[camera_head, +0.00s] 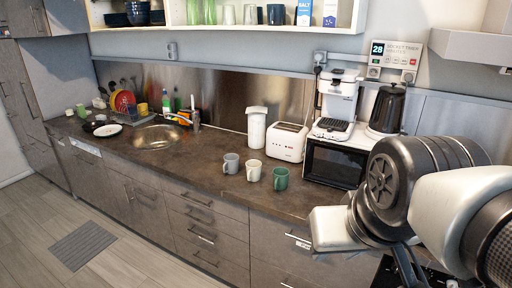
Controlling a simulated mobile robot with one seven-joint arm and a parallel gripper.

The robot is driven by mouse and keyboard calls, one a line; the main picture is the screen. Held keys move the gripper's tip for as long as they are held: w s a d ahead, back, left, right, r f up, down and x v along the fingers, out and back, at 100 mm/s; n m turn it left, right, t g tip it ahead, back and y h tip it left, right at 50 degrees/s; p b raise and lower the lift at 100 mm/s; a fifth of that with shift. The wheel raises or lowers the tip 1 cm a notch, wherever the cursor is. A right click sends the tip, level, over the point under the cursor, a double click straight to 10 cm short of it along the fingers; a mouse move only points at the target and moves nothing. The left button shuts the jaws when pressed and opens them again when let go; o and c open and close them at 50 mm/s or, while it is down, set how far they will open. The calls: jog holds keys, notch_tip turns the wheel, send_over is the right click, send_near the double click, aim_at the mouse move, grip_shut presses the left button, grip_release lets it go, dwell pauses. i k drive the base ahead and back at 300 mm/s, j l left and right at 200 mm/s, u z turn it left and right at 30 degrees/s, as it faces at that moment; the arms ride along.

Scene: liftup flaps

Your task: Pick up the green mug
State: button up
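The green mug (281,179) stands upright on the dark countertop (205,165), at the right end of a short row of mugs. A cream mug (253,170) and a grey mug (231,163) stand to its left, apart from it. My arm fills the lower right of the head view, to the right of the green mug. My gripper (338,228) appears only in part at the arm's lower left end, near the counter's front edge. Its fingers cannot be made out, so its opening is hidden.
Behind the mugs stand a white toaster (287,142) and a white canister (257,127). A microwave (334,164) with a coffee machine (338,105) on top is right of the green mug. A sink (158,138) lies farther left. The counter in front of the mugs is clear.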

aim_at(279, 181)
jog(key=i+j+z, duration=0.3)
jog(key=i+j, duration=0.15)
jog(key=j, duration=0.15)
jog(key=i+j+z, duration=0.25)
jog(key=i+j, duration=0.15)
jog(key=j, duration=0.35)
jog(key=i+j+z, duration=0.15)
jog(key=j, duration=0.25)
jog(key=i+j+z, duration=0.15)
jog(key=j, duration=0.25)
jog(key=i+j+z, duration=0.15)
jog(key=j, duration=0.25)
jog(key=i, duration=0.05)
